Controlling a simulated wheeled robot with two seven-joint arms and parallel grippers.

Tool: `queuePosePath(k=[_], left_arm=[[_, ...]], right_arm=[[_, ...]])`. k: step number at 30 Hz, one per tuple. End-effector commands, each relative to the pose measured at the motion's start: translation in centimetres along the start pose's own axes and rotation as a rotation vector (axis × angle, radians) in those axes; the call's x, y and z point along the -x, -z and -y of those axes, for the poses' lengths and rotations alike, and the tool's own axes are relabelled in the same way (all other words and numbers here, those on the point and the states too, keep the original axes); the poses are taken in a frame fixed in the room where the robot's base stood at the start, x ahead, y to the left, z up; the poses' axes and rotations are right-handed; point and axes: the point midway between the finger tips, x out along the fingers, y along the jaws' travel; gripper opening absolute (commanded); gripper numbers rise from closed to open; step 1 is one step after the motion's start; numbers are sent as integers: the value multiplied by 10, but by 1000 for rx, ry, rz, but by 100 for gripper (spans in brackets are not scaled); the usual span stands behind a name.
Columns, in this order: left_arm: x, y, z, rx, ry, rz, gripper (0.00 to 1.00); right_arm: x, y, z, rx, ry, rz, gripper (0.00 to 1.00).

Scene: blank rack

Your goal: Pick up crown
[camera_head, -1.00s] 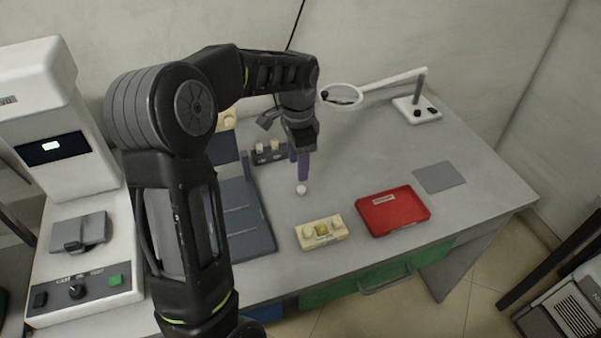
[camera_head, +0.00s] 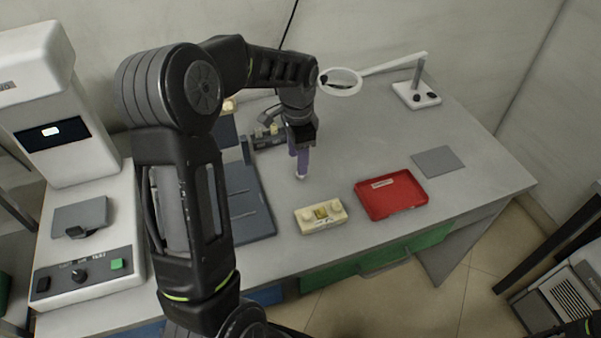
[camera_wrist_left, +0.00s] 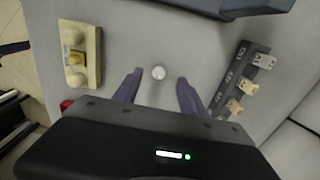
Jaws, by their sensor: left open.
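The crown (camera_wrist_left: 158,72) is a small round white piece on the grey bench top, seen whole in the left wrist view. In the head view only a bit of the crown (camera_head: 300,177) shows at the fingertips; the rest is hidden. My left gripper (camera_head: 302,172) points down over it, with purple fingers. In the left wrist view the left gripper (camera_wrist_left: 159,90) is open, one finger either side of the crown's line. The crown sits near the tips, apart from both fingers. My right gripper is not in view.
A cream block with a yellow square (camera_head: 321,214) and a red tray (camera_head: 392,207) lie nearer the front. A dark rack with pale blanks (camera_wrist_left: 231,85) stands behind. A blue-grey board (camera_head: 252,207) lies left. A magnifier lamp (camera_head: 415,96) stands at the back right.

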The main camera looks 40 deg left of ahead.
Motion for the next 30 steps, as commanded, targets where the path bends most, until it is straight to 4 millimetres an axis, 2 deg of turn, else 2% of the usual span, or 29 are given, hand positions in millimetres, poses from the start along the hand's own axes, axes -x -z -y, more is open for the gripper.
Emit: queuePosePath(k=[6,10,28,30], left_arm=[[-32,1,-2,1,-3,3,49],[-43,2,-1,2,-1,0,49],[-44,2,-1,1,0,-2,49],[-44,2,-1,1,0,-2,44]], right_arm=[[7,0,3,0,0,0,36],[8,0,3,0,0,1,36],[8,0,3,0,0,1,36],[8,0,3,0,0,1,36]])
